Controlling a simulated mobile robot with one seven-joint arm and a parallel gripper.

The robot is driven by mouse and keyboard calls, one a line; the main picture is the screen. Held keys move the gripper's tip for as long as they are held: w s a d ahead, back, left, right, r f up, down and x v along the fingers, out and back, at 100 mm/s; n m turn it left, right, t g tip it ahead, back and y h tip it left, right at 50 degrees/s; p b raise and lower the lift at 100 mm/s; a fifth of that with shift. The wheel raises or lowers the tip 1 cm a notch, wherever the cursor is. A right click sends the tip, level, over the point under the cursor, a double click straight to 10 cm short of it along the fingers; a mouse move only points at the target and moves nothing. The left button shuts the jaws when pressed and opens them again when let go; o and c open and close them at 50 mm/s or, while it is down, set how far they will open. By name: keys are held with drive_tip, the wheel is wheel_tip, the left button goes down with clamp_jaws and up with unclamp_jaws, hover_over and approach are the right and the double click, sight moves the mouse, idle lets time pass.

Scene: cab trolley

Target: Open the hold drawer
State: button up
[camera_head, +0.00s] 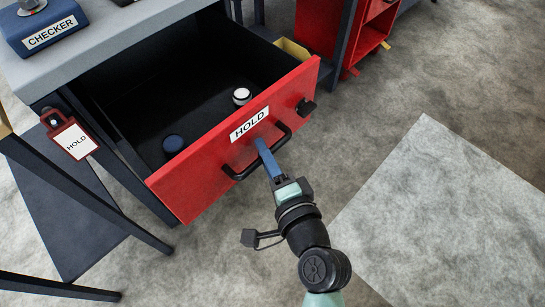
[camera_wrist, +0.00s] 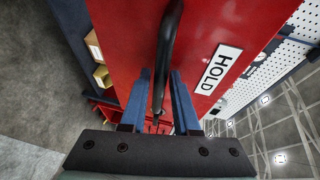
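The hold drawer (camera_head: 205,170) has a red front with a white HOLD label (camera_head: 249,124) and stands pulled well out of the grey-topped trolley. Its dark inside shows a white-topped round piece (camera_head: 241,96) and a dark blue round piece (camera_head: 173,143). A black bar handle (camera_head: 236,175) runs along the front. My gripper (camera_head: 264,150) is at the handle. In the wrist view, the handle (camera_wrist: 166,50) passes between the two blue fingers (camera_wrist: 161,95), which are close about it; the exact contact is hard to make out. The red front also fills much of that view.
A blue CHECKER box (camera_head: 45,28) sits on the grey top (camera_head: 110,40). A red HOLD tag (camera_head: 71,137) hangs at the trolley's left side. A red cabinet (camera_head: 370,40) stands behind. The floor at right is clear.

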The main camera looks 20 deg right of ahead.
drive_tip(key=v, duration=1.2)
drive_tip(key=shift+s, duration=0.4)
